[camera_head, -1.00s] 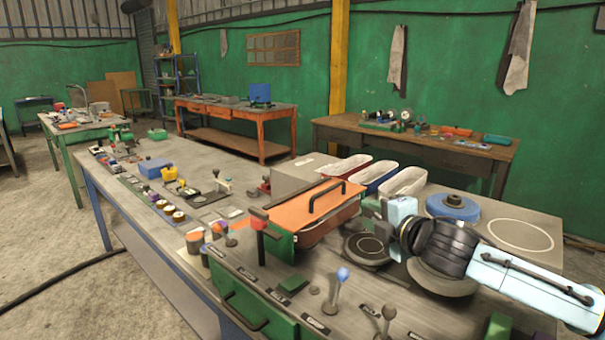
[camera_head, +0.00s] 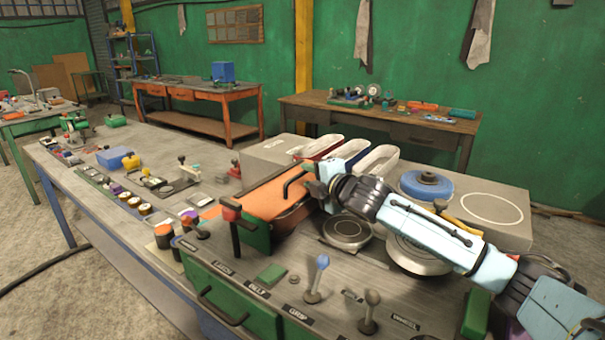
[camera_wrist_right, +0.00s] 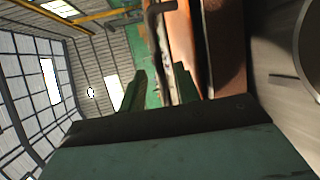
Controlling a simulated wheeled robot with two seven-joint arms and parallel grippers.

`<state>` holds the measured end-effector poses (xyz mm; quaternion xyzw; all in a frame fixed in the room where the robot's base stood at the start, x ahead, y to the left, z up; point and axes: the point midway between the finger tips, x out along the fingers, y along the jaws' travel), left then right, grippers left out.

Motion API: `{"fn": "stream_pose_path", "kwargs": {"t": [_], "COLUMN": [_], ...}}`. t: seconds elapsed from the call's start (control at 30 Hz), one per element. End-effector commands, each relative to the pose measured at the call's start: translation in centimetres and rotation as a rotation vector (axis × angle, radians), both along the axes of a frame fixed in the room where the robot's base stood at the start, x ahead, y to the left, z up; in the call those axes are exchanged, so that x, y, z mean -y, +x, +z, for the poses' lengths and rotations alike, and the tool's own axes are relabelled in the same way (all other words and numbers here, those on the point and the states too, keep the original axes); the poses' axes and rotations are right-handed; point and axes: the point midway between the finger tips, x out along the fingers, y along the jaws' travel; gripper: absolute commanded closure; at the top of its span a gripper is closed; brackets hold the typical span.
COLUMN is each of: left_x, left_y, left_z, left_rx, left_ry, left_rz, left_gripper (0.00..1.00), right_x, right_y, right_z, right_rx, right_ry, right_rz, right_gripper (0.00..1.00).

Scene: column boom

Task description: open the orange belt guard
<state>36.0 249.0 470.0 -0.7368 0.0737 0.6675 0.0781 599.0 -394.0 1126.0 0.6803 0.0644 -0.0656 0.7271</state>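The orange belt guard (camera_head: 262,199) lies flat over its housing on the bench, with a dark bar handle (camera_head: 291,184) on top. My right gripper (camera_head: 308,186) is at the right end of the guard, close to the handle, and partly hides the guard. In the right wrist view the gripper's two fingers (camera_wrist_right: 160,92) stand apart. The guard (camera_wrist_right: 184,40) shows there as a brownish-orange panel, and the handle (camera_wrist_right: 160,7) reaches down towards the gap between the fingers. I cannot tell whether they touch it. My left gripper is not in view.
A red-topped lever (camera_head: 231,212) stands just in front of the guard. A blue-knobbed lever (camera_head: 321,263) and a grey-knobbed lever (camera_head: 372,298) rise from the front panel. A round disc (camera_head: 346,230) lies beneath my right arm. A blue wheel (camera_head: 426,184) sits behind it.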

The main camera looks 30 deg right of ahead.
Motion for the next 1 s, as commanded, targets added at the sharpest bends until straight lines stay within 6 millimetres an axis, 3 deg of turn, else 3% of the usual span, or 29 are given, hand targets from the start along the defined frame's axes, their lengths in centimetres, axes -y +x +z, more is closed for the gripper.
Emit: {"fn": "stream_pose_path", "kwargs": {"t": [0.1,0.3,0.67,0.93,1.0], "left_x": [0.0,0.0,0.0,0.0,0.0], "left_y": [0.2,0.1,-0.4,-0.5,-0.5], "left_z": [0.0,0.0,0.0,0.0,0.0], "left_rx": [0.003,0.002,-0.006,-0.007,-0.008], "left_ry": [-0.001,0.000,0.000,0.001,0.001], "left_rz": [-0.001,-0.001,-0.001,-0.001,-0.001], "left_gripper": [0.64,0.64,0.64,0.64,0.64], "right_x": [-0.1,0.0,0.0,0.0,0.0], "right_y": [1.7,3.4,3.8,3.8,3.8], "right_z": [-0.2,-0.6,-0.8,-0.7,-0.7], "right_rx": [0.001,0.000,-0.001,-0.001,-0.001], "right_ry": [0.003,0.001,-0.001,-0.001,-0.001], "right_rz": [0.000,0.000,0.001,0.001,0.001], "right_gripper": [0.68,0.68,0.68,0.99,1.00]}}
